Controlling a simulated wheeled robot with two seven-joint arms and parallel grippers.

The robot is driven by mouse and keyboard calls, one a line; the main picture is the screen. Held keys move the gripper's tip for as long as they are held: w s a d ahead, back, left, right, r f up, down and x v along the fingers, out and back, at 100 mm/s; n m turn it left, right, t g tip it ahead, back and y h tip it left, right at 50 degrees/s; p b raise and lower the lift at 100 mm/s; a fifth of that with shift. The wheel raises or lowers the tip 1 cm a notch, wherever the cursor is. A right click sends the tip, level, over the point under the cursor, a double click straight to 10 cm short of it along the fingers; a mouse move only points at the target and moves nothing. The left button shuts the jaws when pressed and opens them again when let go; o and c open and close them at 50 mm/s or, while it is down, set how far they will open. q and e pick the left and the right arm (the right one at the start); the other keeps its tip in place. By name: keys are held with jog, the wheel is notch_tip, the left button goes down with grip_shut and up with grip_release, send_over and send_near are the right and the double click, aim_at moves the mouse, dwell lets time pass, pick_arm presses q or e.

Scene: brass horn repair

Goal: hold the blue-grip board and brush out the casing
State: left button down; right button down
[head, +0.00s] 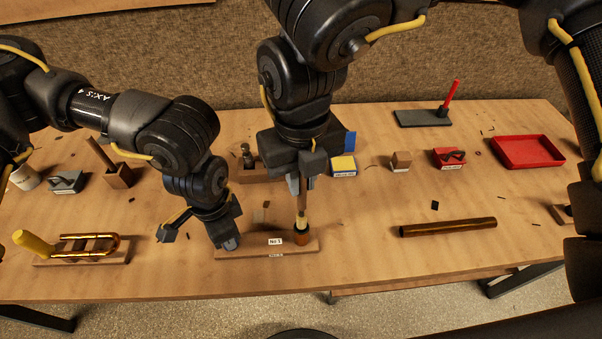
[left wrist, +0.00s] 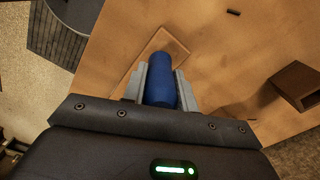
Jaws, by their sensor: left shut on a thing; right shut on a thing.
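The wooden board (head: 262,252) lies near the table's front edge, with a white label (head: 275,240) on it. My left gripper (head: 230,243) is over its left end. In the left wrist view its fingers are shut on the blue grip (left wrist: 161,80), which the gripper hides in the head view. The copper-coloured casing (head: 301,239) stands upright on the board's right part. My right gripper (head: 301,190) is above it, shut on a brush (head: 301,210) held upright. The brush's pale lower end is at the casing's mouth; how deep it sits I cannot tell.
A yellow-grip board with brass bends (head: 88,247) lies at left. A brass tube (head: 447,228) lies at right. A red tray (head: 528,152), a dark plate (head: 423,117) and small blocks stand further back. The table between board and tube is clear.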

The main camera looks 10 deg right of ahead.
aim_at(301, 196)
jog(key=shift+f, duration=0.2)
dwell(0.4)
jog(key=shift+f, duration=2.35)
jog(key=shift+r, duration=2.5)
jog(key=shift+f, duration=2.3)
